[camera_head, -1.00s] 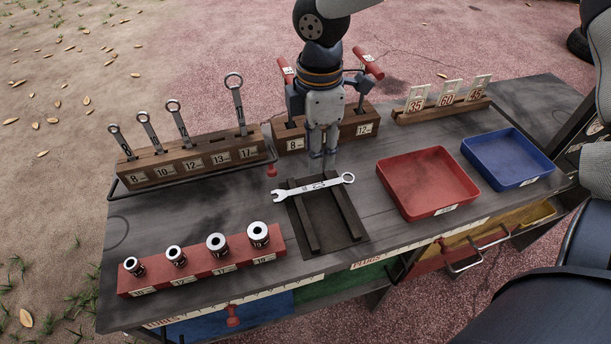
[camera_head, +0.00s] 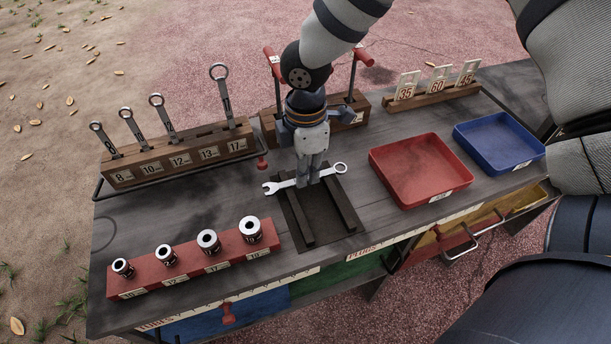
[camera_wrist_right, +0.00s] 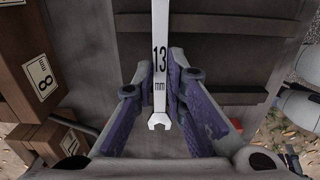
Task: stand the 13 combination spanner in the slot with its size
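The 13 combination spanner (camera_head: 284,184) lies across two dark wooden rails (camera_head: 344,206) on the cart top, open end left and ring end right. Its handle shows "13 mm" in the right wrist view (camera_wrist_right: 160,60). My right gripper (camera_head: 308,178) points down over the handle's middle. Its fingers (camera_wrist_right: 161,90) are close on both sides of the handle and appear shut on it. The wooden spanner rack (camera_head: 180,162) stands at the left with labels 8, 10, 12, 13 and 17. The slot at the 13 label (camera_head: 209,153) is empty; the others hold upright spanners. My left gripper is not in view.
A red socket block (camera_head: 190,265) stands at the front left. A wooden block with red T-handles (camera_head: 268,125) stands behind my gripper. A red tray (camera_head: 425,170), a blue tray (camera_head: 500,143) and a card holder (camera_head: 435,97) are at the right. A rail edges the rack's front.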

